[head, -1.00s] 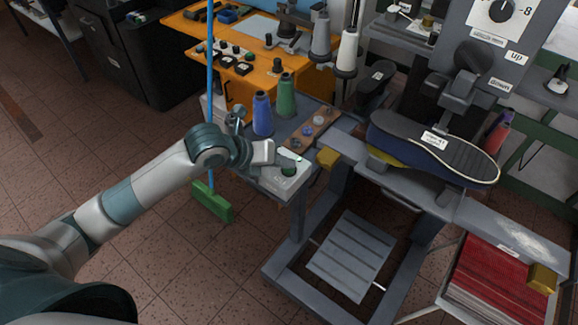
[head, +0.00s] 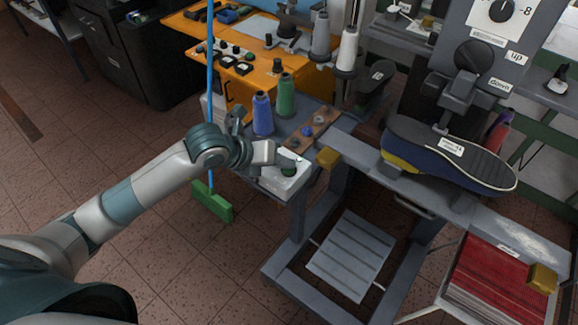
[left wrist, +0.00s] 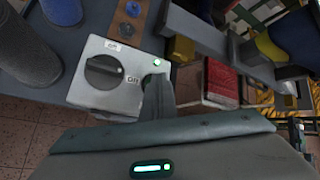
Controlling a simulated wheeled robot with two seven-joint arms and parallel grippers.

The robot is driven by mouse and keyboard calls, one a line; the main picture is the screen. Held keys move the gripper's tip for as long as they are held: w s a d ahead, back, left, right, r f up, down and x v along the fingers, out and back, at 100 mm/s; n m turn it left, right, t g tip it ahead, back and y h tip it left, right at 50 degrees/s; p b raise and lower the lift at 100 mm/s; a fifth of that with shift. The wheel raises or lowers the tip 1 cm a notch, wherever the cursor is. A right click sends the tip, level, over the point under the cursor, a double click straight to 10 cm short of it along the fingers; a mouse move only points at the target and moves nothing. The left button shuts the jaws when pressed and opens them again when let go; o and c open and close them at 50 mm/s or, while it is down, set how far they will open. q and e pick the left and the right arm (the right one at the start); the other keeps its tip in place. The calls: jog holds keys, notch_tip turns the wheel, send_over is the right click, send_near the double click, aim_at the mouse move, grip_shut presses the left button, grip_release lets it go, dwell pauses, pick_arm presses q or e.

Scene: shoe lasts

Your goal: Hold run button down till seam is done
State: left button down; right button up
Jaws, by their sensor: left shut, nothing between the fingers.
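The pale control box (head: 292,184) sits at the front of the machine's side table. Its green button (head: 288,172) is partly covered by my left gripper (head: 287,163), which is shut and empty with its tips down at the button. In the left wrist view, the control box (left wrist: 90,62) has a dark knob (left wrist: 104,72) and a lit green lamp (left wrist: 157,62); the left gripper's fingers (left wrist: 157,98) hide the button, so contact cannot be seen directly. The shoe (head: 440,158), dark with a tagged sole, lies at the machine arm. My right gripper is out of view.
Blue (head: 262,114) and green (head: 286,96) thread cones stand behind the box. A yellow block (head: 328,158) is at its right. A slatted treadle (head: 350,255) is below, and a crate of red sheets (head: 490,285) stands at lower right.

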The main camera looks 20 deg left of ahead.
aim_at(285, 171)
pick_arm(q)
jog(key=shift+r, duration=0.15)
jog(key=shift+r+p, duration=0.6)
jog(key=shift+r, duration=0.3)
notch_tip(285, 171, up, 5)
jog(key=p, duration=0.3)
dwell(0.5)
dwell(1.2)
